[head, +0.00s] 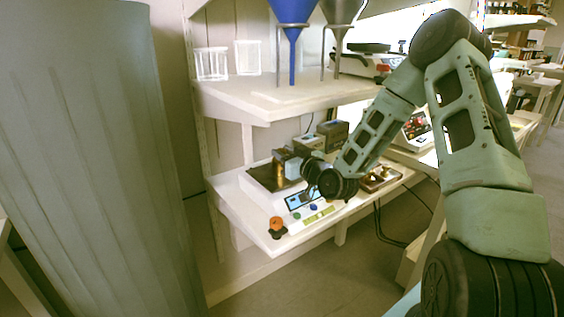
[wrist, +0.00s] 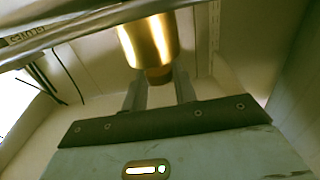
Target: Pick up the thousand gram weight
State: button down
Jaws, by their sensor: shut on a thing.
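The thousand gram weight is a shiny brass cylinder (wrist: 148,40) with a narrower knob, in the upper middle of the wrist view. My gripper (wrist: 160,80) is shut on the knob end, one finger on each side. In the head view, my gripper (head: 291,163) is over the scale (head: 262,178) on the lower shelf, and a bit of the brass weight (head: 279,174) shows beside it. My gripper and wrist partly hide the weight and scale there. I cannot tell whether the weight touches the scale's plate.
A wooden case with small weights (head: 380,179) sits right of my wrist. An orange-topped object (head: 277,226) stands at the lower shelf's front edge. The upper shelf (head: 250,99) holds clear beakers (head: 211,63) and a blue funnel (head: 293,40). A large grey-green ribbed surface (head: 90,150) stands at left.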

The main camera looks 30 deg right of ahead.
aim_at(284, 152)
jog(key=shift+r, duration=0.15)
notch_tip(284, 152, up, 10)
jog(key=shift+f+p, duration=0.1)
jog(key=shift+p, duration=0.9)
